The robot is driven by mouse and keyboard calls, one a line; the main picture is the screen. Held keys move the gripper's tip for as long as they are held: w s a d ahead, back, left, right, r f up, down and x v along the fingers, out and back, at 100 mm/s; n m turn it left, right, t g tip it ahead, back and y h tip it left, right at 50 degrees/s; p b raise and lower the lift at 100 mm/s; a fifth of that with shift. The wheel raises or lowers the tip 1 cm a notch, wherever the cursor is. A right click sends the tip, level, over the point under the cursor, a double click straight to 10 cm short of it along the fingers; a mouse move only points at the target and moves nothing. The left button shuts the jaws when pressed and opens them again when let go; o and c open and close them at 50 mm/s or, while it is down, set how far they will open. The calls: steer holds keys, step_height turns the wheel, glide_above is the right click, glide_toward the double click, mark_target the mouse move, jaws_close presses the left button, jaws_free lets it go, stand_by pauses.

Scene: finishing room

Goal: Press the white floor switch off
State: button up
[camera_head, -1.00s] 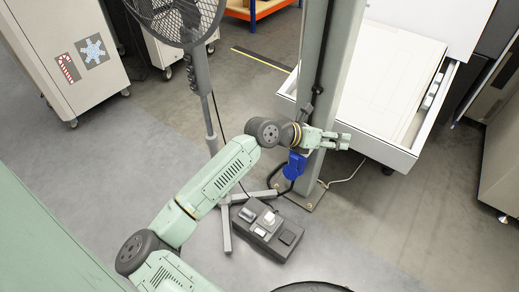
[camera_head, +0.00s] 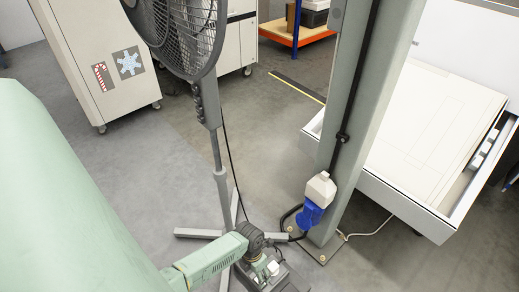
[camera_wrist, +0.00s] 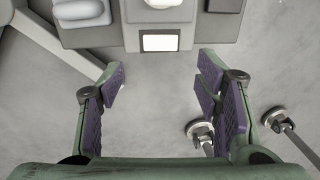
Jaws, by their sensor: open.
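A dark grey box with switches (camera_head: 293,277) lies on the floor by the fan stand, at the bottom of the head view, partly hidden by my arm. In the wrist view the box (camera_wrist: 114,35) spans the top edge. A white square (camera_wrist: 159,42) shows on its middle part, with a white rounded piece (camera_wrist: 160,3) above it, cut off by the frame. A pale grey rounded piece (camera_wrist: 82,12) lies to the left. I cannot tell whether the switch is on. My gripper (camera_wrist: 160,80) is open and empty, its fingers apart below the box in the picture.
A fan (camera_head: 185,35) stands on legs (camera_head: 200,233) close to the box. A pillar (camera_head: 350,130) with a blue and white socket (camera_head: 311,210) and black cable stands to the right. An open white drawer (camera_head: 425,215) lies beyond. Grey floor is clear at left.

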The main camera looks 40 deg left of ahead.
steer(key=f, duration=0.6)
steer(key=shift+d+f+b, duration=0.25)
steer(key=shift+d+b, duration=0.15)
